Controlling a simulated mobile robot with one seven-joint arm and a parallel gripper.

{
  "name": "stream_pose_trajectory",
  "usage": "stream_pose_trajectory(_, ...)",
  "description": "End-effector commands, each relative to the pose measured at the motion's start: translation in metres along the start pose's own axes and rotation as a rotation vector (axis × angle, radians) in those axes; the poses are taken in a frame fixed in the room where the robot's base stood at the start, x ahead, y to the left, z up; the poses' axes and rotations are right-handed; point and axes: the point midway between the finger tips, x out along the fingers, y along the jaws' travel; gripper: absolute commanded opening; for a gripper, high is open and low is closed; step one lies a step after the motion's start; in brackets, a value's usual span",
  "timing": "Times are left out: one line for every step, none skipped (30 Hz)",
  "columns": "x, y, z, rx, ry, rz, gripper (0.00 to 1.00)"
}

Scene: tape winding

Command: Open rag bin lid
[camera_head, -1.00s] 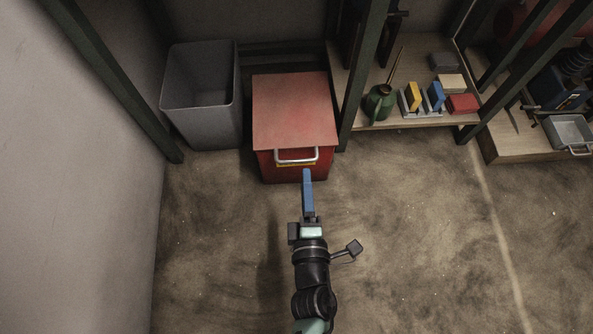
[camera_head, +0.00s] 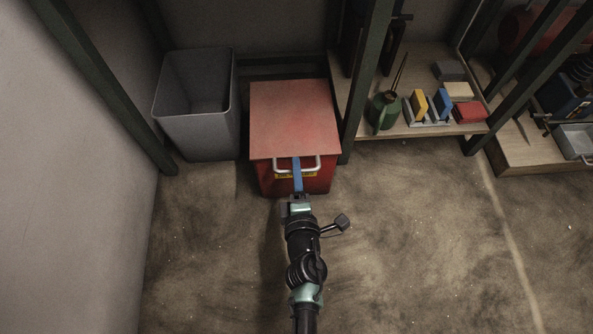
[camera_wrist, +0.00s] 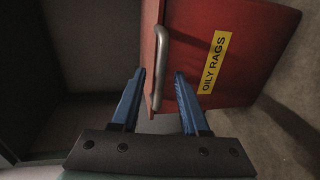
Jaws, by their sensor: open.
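The red rag bin (camera_head: 292,182) stands on the floor with its flat red lid (camera_head: 293,118) closed. A silver bar handle (camera_head: 311,166) is on its front, just under the lid's edge. In the wrist view the bin front (camera_wrist: 240,50) appears turned sideways, with a yellow "OILY RAGS" label (camera_wrist: 214,62). My gripper (camera_head: 297,160) is at the handle's middle in the head view. In the wrist view its blue fingers (camera_wrist: 158,74) are open, with the handle (camera_wrist: 161,50) just beyond and between the tips. Contact with the handle cannot be told.
A grey open-topped bin (camera_head: 198,130) stands just left of the rag bin. A dark shelf post (camera_head: 362,90) rises close on its right. A low wooden shelf (camera_head: 400,133) there holds a green oil can (camera_head: 384,112) and coloured blocks. The floor in front is clear.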

Motion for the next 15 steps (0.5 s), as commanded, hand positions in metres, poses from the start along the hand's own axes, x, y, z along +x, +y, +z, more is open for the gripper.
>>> stream_pose_trajectory(0.0051, -0.0003, -0.0004, 0.000, 0.001, 0.002, 0.45)
stream_pose_trajectory(0.0069, -0.0003, -0.0003, 0.000, 0.001, 0.001, 0.45)
stream_pose_trajectory(0.0088, -0.0001, -0.0003, 0.001, 0.001, 0.001, 0.45)
stream_pose_trajectory(0.0099, 0.0000, -0.0002, 0.001, 0.000, 0.001, 0.45)
stream_pose_trajectory(0.0107, 0.0001, -0.0002, 0.002, 0.000, 0.001, 0.45)
stream_pose_trajectory(0.0113, 0.0003, -0.0001, 0.002, 0.000, 0.000, 0.45)
stream_pose_trajectory(0.0115, 0.0003, -0.0001, 0.002, 0.000, 0.000, 0.45)
stream_pose_trajectory(0.0116, 0.0004, -0.0001, 0.002, 0.000, 0.000, 0.45)
stream_pose_trajectory(0.0116, 0.0004, -0.0001, 0.002, 0.000, 0.000, 0.45)
stream_pose_trajectory(0.0115, 0.0005, 0.0000, 0.002, 0.000, 0.000, 0.45)
stream_pose_trajectory(0.0114, 0.0005, 0.0000, 0.002, 0.000, 0.000, 0.45)
stream_pose_trajectory(0.0114, 0.0005, 0.0000, 0.001, 0.000, 0.000, 0.45)
stream_pose_trajectory(0.0113, 0.0005, 0.0000, 0.001, 0.000, 0.000, 0.45)
stream_pose_trajectory(0.0113, 0.0005, 0.0000, 0.001, 0.000, 0.000, 0.41)
stream_pose_trajectory(0.0113, 0.0005, 0.0001, 0.001, -0.001, 0.000, 0.34)
